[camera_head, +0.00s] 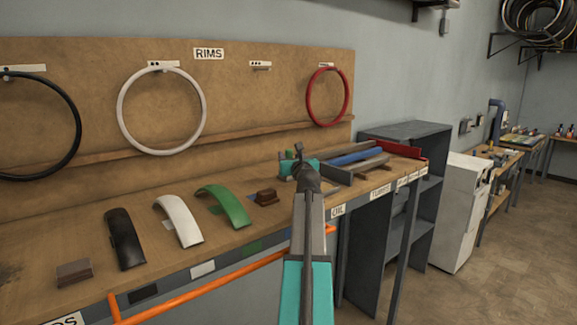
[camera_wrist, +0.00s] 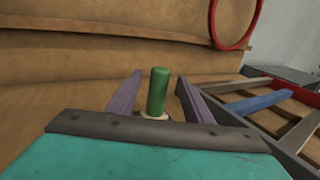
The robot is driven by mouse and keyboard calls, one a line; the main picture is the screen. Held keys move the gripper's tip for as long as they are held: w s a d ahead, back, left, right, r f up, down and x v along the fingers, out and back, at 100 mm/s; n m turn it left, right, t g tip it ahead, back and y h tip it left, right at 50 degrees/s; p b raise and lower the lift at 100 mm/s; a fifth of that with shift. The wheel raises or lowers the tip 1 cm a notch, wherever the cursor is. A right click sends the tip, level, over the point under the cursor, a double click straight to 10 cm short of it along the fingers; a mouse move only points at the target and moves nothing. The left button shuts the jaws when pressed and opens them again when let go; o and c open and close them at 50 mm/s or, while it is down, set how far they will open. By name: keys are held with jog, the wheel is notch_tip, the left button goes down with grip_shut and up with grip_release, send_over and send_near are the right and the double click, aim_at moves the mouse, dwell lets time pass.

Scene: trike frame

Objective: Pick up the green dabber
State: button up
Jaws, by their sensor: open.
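The green dabber (camera_wrist: 157,92) stands upright in the wrist view, a green cylinder with a pale base at its foot. My gripper (camera_wrist: 159,82) is open, with one finger on each side of the dabber in the picture. Gaps show between the dabber and both fingers. How far it lies along the fingers is hard to tell, and the teal gripper body hides the area below its base. In the head view my gripper (camera_head: 299,160) is over the bench near its right part, and I cannot make out the dabber there.
A tray with coloured bars (camera_head: 357,157) lies just right of my gripper. A pegboard (camera_head: 245,105) with rims stands behind; an orange rail (camera_head: 240,274) runs in front.

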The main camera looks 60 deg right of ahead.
jog(key=shift+p+x, duration=0.35)
jog(key=shift+x, duration=1.15)
jog(key=shift+a, duration=0.1)
jog(key=c, duration=1.2)
jog(key=shift+o, duration=0.2)
jog(key=shift+r, duration=0.15)
jog(key=shift+r+b, duration=0.5)
jog(key=shift+r, duration=1.1)
jog(key=s+a+b, duration=0.2)
jog(key=s+a, duration=0.2)
jog(key=s, duration=0.2)
jog(key=s+a+r+b, duration=0.1)
jog(key=s+a+b, duration=0.1)
jog(key=s+a, duration=0.2)
jog(key=s, duration=0.3)
jog(key=shift+s+a+r, duration=0.2)
jog(key=shift+a+r, duration=0.1)
jog(key=shift+a, duration=0.1)
